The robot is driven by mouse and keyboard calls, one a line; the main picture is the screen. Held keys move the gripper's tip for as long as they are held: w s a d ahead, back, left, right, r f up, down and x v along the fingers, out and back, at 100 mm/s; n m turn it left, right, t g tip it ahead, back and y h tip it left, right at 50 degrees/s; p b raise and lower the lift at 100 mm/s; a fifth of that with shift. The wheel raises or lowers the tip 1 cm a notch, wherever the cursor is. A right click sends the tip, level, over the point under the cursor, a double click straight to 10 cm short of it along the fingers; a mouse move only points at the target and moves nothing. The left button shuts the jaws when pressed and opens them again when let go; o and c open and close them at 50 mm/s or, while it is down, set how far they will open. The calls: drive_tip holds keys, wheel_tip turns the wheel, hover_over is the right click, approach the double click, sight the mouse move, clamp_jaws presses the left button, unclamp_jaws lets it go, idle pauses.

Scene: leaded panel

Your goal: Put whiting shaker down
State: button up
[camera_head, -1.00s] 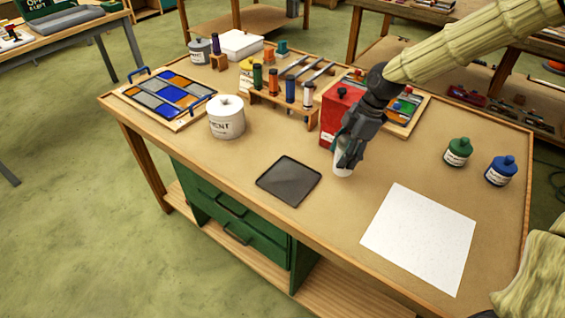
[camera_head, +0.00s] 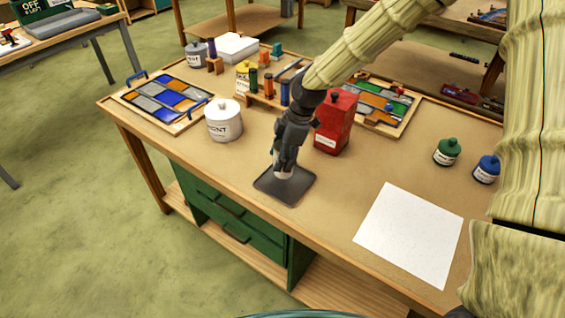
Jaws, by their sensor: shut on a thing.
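My gripper (camera_head: 282,166) is over the far left part of a dark square mat (camera_head: 293,192) near the table's front edge. It is shut on the whiting shaker (camera_head: 280,172), a small pale container mostly hidden by the fingers. The shaker looks upright. Its base is at the mat, but I cannot tell if it touches the surface.
A red canister (camera_head: 335,125) stands right of my gripper, and a white cement pot (camera_head: 223,121) stands to the left. A white sheet (camera_head: 412,234) lies at front right. Green (camera_head: 447,151) and blue (camera_head: 487,169) bottles stand beyond it. A leaded panel (camera_head: 165,100) lies at left.

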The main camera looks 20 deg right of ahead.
drive_tip(key=shift+s+f+p, duration=0.2)
drive_tip(key=shift+f+p, duration=0.15)
drive_tip(key=shift+f, duration=0.15)
drive_tip(key=shift+f+p, duration=0.35)
drive_tip(key=shift+f, duration=0.8)
drive_tip(key=shift+w+f, duration=0.1)
drive_tip(key=shift+f, duration=0.1)
drive_tip(key=o, duration=1.2)
drive_tip(key=shift+r, duration=0.15)
drive_tip(key=b+v, duration=0.3)
drive_tip(key=v, duration=0.9)
drive_tip(key=shift+d, duration=0.1)
